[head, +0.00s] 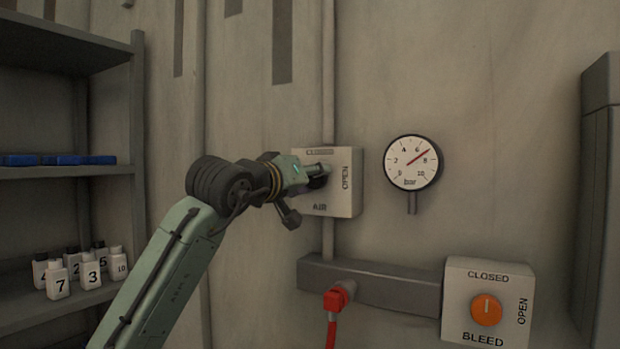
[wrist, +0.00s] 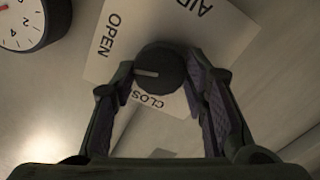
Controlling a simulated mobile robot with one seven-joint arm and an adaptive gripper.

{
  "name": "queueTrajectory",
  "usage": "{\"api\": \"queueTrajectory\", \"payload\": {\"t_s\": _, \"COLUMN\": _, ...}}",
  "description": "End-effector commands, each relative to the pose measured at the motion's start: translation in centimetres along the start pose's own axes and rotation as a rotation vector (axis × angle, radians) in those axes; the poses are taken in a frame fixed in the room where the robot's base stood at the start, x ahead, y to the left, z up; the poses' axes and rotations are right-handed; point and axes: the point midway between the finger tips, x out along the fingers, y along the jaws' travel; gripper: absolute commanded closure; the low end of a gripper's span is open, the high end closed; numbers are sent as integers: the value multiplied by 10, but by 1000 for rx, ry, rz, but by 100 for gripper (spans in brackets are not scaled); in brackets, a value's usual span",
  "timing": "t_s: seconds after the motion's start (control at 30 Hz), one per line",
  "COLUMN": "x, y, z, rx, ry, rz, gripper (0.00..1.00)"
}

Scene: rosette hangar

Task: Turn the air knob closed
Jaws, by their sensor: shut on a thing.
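The air box (head: 345,196) is a pale panel on the wall marked CLOSED at the top, OPEN at the right and AIR at the bottom. My gripper (head: 316,174) is at the front of this box and hides the knob in the head view. In the wrist view, the round dark air knob (wrist: 161,70) sits between the two fingers of my gripper (wrist: 161,78), which are shut on its sides. The knob's pale pointer line points between OPEN and CLOSED. The CLOSED label is partly hidden by the knob.
A round bar gauge (head: 412,162) right of the box has its red needle between 6 and 8. Lower right is the bleed box (head: 456,325) with an orange knob (head: 486,309). A red hose fitting (head: 336,299) is below. Shelves (head: 60,172) stand at left.

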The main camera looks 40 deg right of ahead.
Motion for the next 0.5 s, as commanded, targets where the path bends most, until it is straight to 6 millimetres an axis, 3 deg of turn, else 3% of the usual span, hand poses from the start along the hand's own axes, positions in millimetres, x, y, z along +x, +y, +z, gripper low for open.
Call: {"api": "queueTrajectory", "payload": {"t_s": 0.5, "x": 1, "y": -1, "z": 0, "rx": -493, "ry": 0, "rz": 2, "gripper": 87}}
